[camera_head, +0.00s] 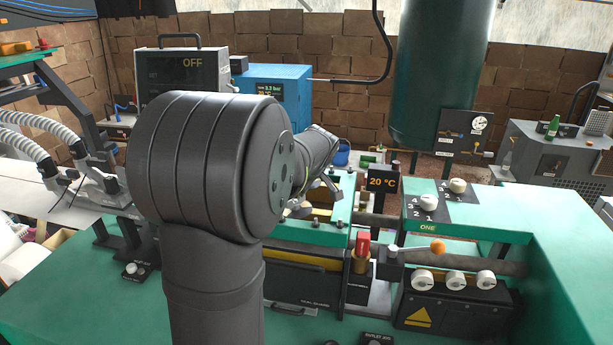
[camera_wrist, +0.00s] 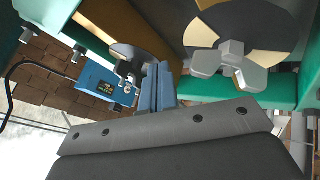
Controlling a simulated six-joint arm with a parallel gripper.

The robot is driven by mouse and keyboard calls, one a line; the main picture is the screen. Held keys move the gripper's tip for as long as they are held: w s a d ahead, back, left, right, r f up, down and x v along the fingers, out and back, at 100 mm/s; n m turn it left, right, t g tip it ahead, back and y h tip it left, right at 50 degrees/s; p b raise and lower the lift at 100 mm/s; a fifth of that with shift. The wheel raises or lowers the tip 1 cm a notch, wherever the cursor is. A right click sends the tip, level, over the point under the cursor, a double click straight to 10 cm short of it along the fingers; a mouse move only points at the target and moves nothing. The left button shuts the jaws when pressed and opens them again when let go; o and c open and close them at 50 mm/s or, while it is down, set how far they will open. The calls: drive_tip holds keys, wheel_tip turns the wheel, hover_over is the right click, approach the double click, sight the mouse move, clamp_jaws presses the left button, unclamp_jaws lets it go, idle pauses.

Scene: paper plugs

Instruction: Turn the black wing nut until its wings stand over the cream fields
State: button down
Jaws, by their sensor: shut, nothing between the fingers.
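In the wrist view a wing nut (camera_wrist: 236,54) sits on a round disc (camera_wrist: 253,18) with dark and cream fields at the upper right. The nut looks grey, not black. Its wings point to the lower left and lower right, close to cream fields; whether they stand exactly over them I cannot tell. My gripper (camera_wrist: 158,68) is shut and empty, to the left of the nut and apart from it. In the head view my arm hides the nut, and my gripper (camera_head: 327,194) is small and partly hidden.
A green frame (camera_wrist: 218,88) runs beside the disc. In the head view a red-capped part (camera_head: 363,243), an orange-knobbed lever (camera_head: 437,246) and several white knobs stand on the bench right of my arm.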

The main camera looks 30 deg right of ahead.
drive_tip(key=shift+w+d+r, duration=0.1)
drive_tip(key=shift+w+d, duration=0.35)
drive_tip(key=shift+d, duration=0.4)
drive_tip(key=shift+w+d+r, duration=0.1)
drive_tip(key=shift+w+d, duration=0.35)
drive_tip(key=shift+d, duration=0.35)
drive_tip(key=shift+d+n+y, duration=0.1)
drive_tip(key=shift+n+y, duration=0.2)
drive_tip(key=shift+n, duration=0.2)
drive_tip(key=shift+d+n+y, duration=0.15)
drive_tip(key=shift+n+y, duration=0.45)
drive_tip(key=shift+n, duration=0.4)
